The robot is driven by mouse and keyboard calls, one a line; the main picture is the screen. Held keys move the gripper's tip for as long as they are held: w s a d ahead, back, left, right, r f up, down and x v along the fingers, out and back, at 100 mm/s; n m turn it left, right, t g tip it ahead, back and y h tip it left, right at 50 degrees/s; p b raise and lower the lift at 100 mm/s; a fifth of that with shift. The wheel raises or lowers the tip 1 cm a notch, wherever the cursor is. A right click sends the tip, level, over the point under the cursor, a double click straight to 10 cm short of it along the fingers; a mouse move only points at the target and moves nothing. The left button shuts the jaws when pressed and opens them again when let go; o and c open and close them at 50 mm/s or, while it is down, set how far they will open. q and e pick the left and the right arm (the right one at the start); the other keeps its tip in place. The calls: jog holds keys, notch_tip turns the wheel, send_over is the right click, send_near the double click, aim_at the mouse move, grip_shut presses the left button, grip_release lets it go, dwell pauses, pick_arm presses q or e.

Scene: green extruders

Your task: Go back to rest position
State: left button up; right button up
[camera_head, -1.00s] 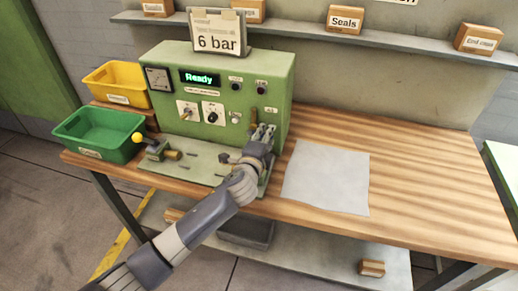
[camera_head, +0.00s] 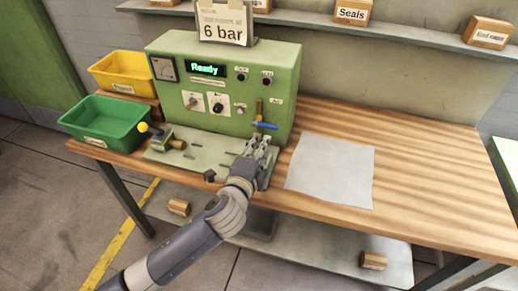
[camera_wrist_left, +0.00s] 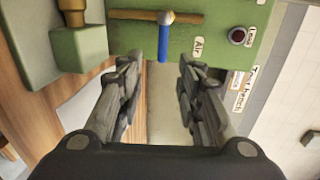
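My left gripper (camera_head: 258,152) is above the right end of the green machine's (camera_head: 160,45) base plate, in front of its panel. In the left wrist view its two fingers (camera_wrist_left: 160,75) are apart with nothing between them. A blue-handled air valve (camera_head: 264,125) on the panel lies just beyond the fingertips, and it also shows in the left wrist view (camera_wrist_left: 163,42). The gripper appears apart from the valve. The display reads "Ready". My right gripper is in neither view.
A green bin (camera_head: 105,122) and a yellow bin (camera_head: 122,72) stand at the left of the wooden table (camera_head: 430,170). A grey sheet (camera_head: 330,170) lies right of the machine. A shelf with labelled blocks (camera_head: 351,11) runs above. A lower shelf (camera_head: 320,255) holds small blocks.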

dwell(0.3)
pick_arm(q)
jog(key=s+a+f+n+g+y, duration=0.2)
jog(key=s+a+f+n+g, duration=0.4)
jog(key=s, duration=0.5)
jog(key=s+a+f+n+g+y, duration=0.15)
jog(key=s+a+f+n, duration=0.25)
jog(key=s+a+n, duration=0.5)
jog(key=s+a+f+n+g+y, duration=0.1)
jog(key=s+a+f+n+g, duration=0.4)
jog(key=s, duration=0.7)
notch_tip(320, 180, down, 28)
jog(key=s+a, duration=0.1)
jog(key=s, duration=0.1)
jog(key=s+a+f+g, duration=0.1)
jog(key=s+a+f, duration=0.2)
jog(key=s+f, duration=1.1)
jog(key=shift+s+a+f+m, duration=0.15)
jog(key=shift+s+f+m, duration=0.2)
jog(key=shift+s, duration=0.85)
